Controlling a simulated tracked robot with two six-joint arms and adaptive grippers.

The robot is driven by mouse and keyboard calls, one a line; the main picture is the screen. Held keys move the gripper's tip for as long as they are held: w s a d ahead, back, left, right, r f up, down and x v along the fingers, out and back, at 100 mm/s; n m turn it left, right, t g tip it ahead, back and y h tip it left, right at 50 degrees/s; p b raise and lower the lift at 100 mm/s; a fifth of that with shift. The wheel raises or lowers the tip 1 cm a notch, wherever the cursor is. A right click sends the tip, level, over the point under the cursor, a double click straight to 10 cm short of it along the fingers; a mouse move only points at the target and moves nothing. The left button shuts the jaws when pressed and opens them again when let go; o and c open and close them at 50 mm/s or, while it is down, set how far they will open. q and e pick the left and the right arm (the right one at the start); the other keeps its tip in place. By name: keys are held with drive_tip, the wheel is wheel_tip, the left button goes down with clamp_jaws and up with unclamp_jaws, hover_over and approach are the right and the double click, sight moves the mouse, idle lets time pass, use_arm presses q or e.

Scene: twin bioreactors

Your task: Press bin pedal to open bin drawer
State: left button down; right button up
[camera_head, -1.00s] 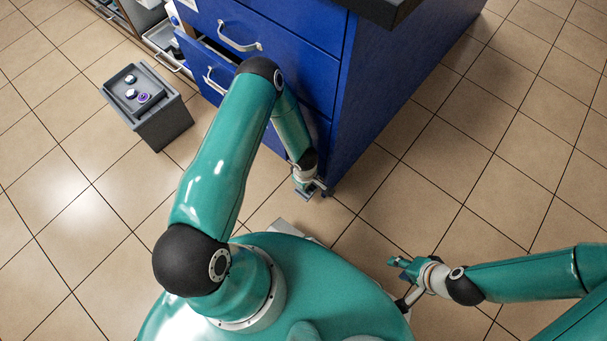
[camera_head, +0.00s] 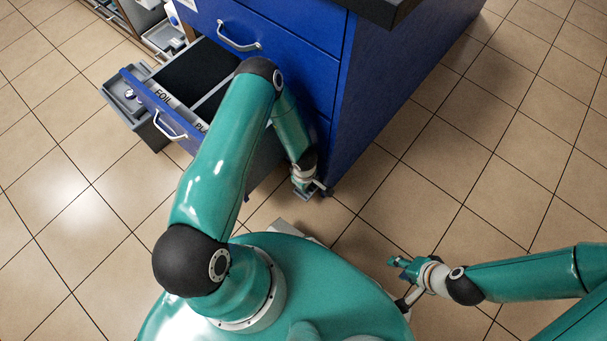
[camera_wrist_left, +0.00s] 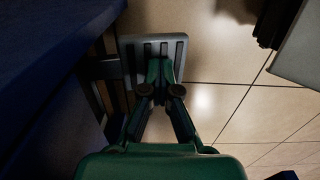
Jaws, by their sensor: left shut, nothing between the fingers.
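My left gripper (camera_head: 306,188) is low at the cabinet's bottom corner. In the left wrist view, the grey ribbed pedal (camera_wrist_left: 181,60) lies beside the cabinet base, and my left gripper (camera_wrist_left: 160,66) is shut and empty with its fingertips over the pedal, seemingly touching it. My left arm hides part of the drawer. My right gripper (camera_head: 396,262) is off to the right, above the floor; its fingers are too small to judge.
A grey bin (camera_head: 150,128) with small items stands on the floor, partly under the open drawer front. The blue cabinet (camera_head: 400,75) has a dark worktop. An open shelf (camera_head: 160,35) is at the upper left. The tiled floor right of the cabinet is clear.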

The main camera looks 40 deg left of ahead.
use_arm(q)
drive_tip(key=shift+s+f, duration=0.3)
drive_tip(key=shift+s, duration=0.2)
wheel_tip(320, 180, up, 4)
drive_tip(key=p, duration=0.4)
drive_tip(key=shift+s+r, duration=0.1)
drive_tip(key=shift+r, duration=0.1)
wheel_tip(320, 180, up, 10)
drive_tip(key=s+p, duration=0.2)
drive_tip(key=p, duration=0.1)
drive_tip(key=shift+a+f, duration=0.1)
drive_tip(key=shift+f, duration=0.05)
drive_tip(key=s+d+r+m+h, duration=0.4)
drive_tip(key=s+d+r+m, duration=0.2)
drive_tip(key=d+r+m, duration=0.65)
wheel_tip(320, 180, up, 25)
drive_tip(key=m+p, duration=0.2)
drive_tip(key=p, duration=2.5)
drive_tip(key=shift+s+a, duration=0.15)
drive_tip(key=shift+a, duration=0.25)
